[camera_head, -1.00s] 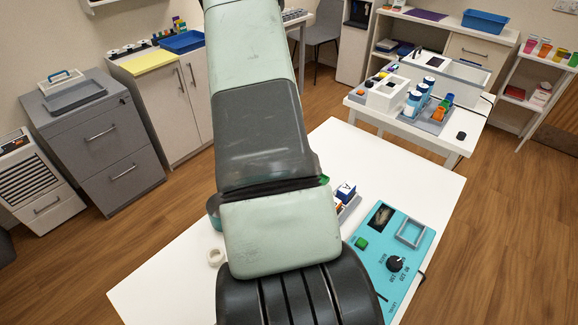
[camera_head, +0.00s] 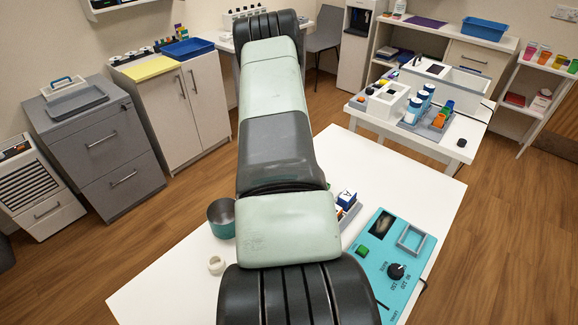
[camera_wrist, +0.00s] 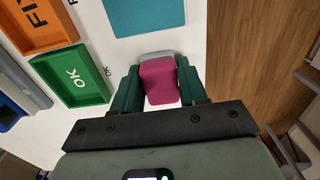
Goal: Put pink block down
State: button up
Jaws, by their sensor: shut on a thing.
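The pink block (camera_wrist: 159,82) is in the wrist view, held between the two green fingers of my gripper (camera_wrist: 160,86). My gripper is shut on it. The block is over the white table (camera_wrist: 120,66) near its edge, with the wood floor to the right. I cannot tell whether the block touches the tabletop. A grey edge shows just beyond the block. In the head view my arm hides the gripper and the block.
In the wrist view a green tray marked OK (camera_wrist: 75,75), an orange tray (camera_wrist: 38,25) and a teal panel (camera_wrist: 145,14) lie close by. In the head view a teal control panel (camera_head: 388,262), a dark cup (camera_head: 221,214) and a white ring (camera_head: 216,265) are on the table.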

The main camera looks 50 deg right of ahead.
jog(key=shift+f, duration=0.2)
jog(key=o, duration=0.9)
jog(key=shift+o, duration=0.2)
jog(key=shift+r, duration=0.15)
notch_tip(320, 180, up, 12)
jog(key=shift+r, duration=0.1)
